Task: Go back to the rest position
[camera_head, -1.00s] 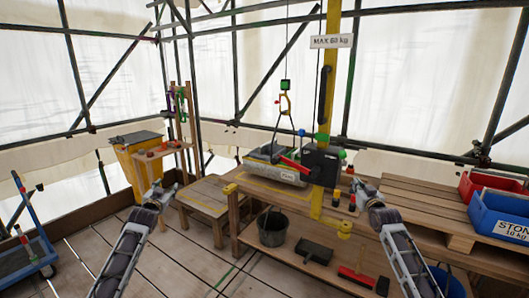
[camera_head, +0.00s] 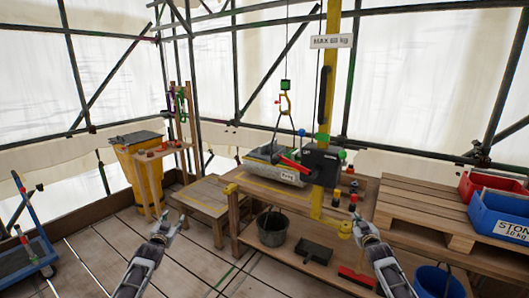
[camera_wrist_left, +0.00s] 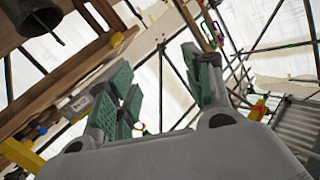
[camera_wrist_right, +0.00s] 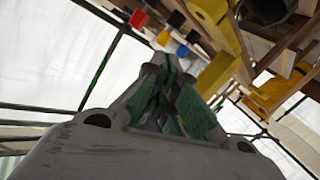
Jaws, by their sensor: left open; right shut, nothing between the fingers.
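My left gripper (camera_head: 166,226) is at the lower left of the head view, over the plank floor and in front of the low wooden table. Its green-padded fingers stand apart and empty in the left wrist view (camera_wrist_left: 160,95). My right gripper (camera_head: 357,219) is at the lower right of the head view, in front of the workbench's right end. Its fingers are together with nothing between them in the right wrist view (camera_wrist_right: 172,95). Neither gripper appears to touch anything.
A workbench (camera_head: 240,205) carries a grey stone block (camera_head: 272,174) under a hoist hook (camera_head: 285,104). A yellow post (camera_head: 328,90) rises there. A bucket (camera_head: 272,228) is on the lower shelf. Pallets (camera_head: 405,213) and a blue bin (camera_head: 497,218) stand right.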

